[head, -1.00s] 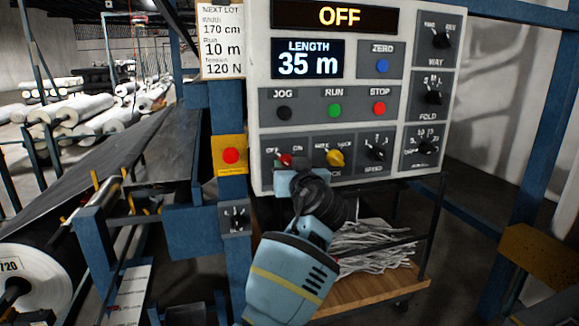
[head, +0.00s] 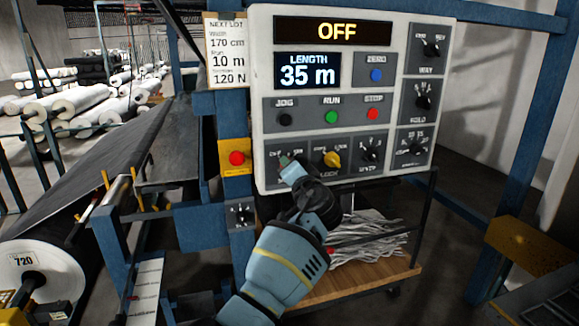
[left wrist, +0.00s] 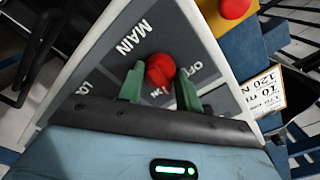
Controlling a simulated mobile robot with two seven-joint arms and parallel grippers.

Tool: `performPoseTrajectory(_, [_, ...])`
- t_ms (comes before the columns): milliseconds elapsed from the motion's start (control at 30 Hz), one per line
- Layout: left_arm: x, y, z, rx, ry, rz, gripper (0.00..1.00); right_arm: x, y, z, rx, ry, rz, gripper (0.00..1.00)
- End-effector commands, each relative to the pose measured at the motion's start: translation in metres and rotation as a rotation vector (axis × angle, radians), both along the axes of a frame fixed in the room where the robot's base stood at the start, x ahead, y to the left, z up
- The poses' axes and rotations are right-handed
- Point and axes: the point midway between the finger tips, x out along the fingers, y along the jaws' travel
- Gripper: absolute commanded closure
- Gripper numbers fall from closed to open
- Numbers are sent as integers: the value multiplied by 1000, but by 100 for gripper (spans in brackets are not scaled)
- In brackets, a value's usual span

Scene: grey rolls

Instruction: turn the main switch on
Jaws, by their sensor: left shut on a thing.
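The main switch is a red knob (left wrist: 160,69) on the grey panel marked MAIN, seen in the left wrist view. My left gripper (left wrist: 160,80) has a green finger on each side of it and is shut on it. In the head view my left gripper (head: 286,163) is at the lower left of the white control box (head: 262,110) and hides the knob. The large display (head: 333,31) reads OFF in yellow letters. My right gripper is not in view.
A yellow LOCK selector (head: 332,159) sits just right of the gripper. JOG, RUN (head: 331,117) and STOP (head: 373,114) buttons are above. A red button on a yellow plate (head: 237,158) is to the left. A wooden cart shelf (head: 370,279) stands below.

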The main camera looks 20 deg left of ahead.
Motion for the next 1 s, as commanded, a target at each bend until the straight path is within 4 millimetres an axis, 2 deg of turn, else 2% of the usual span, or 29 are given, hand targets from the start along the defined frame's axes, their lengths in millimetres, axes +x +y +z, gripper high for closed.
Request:
performPoseTrajectory(33, [-1, 1, 8, 39, 17, 1, 88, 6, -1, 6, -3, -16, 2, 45])
performPoseTrajectory(500, [0, 1, 6, 375, 245, 3, 88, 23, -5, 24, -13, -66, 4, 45])
performPoseTrajectory(1000, [0, 1, 4, 536, 356, 1, 88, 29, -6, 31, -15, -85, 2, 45])
